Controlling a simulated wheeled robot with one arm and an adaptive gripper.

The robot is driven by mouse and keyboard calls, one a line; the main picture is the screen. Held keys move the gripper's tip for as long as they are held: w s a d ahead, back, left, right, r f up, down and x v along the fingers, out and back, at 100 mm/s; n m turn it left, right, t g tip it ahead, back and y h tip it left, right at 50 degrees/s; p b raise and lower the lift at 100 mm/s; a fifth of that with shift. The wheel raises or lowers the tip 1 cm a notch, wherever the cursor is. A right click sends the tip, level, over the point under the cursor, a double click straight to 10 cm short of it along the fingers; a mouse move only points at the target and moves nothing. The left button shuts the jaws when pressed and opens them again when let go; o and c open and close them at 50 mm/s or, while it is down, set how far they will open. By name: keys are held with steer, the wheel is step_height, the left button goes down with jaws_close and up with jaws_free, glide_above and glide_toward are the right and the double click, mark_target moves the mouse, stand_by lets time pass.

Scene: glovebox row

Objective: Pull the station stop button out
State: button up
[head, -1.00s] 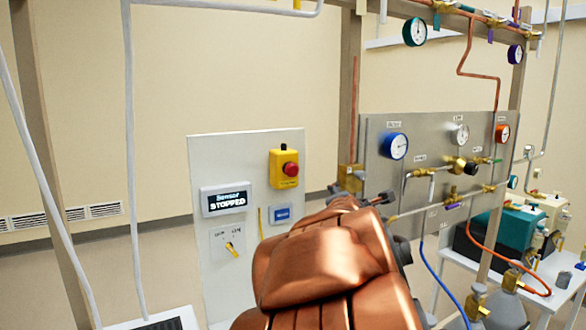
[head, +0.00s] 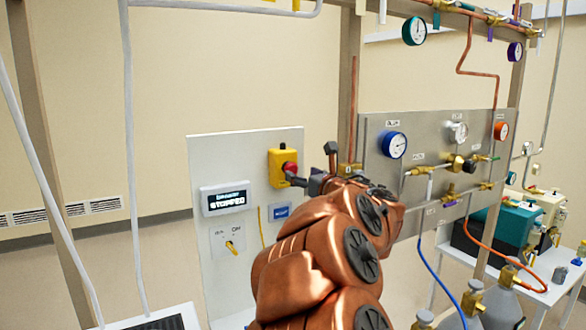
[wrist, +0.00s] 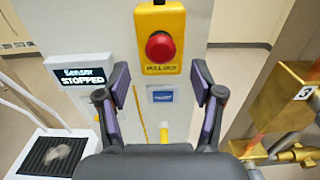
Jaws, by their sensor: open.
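The station stop button is a red mushroom button (wrist: 160,47) on a yellow box (wrist: 173,67) lettered "PULL OUT", near the top of a pale upright panel (head: 205,155).
A display (head: 226,199) reading "STOPPED" sits on the panel, above a rotary switch (head: 232,247). A blue label (head: 280,212) is below the button. To the right is a grey gauge panel (head: 375,185) with valves and tubing, close to my arm.

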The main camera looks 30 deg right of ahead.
mark_target(293, 169)
steer(key=shift+w+d+p, duration=0.15)
steer(key=shift+w+p, duration=0.3)
steer(key=shift+w, duration=1.05)
steer(key=shift+w+d+p, duration=0.1)
steer(key=shift+w+p, duration=0.35)
steer(key=shift+w, duration=1.05)
steer(key=shift+c, duration=0.3)
jaws_close()
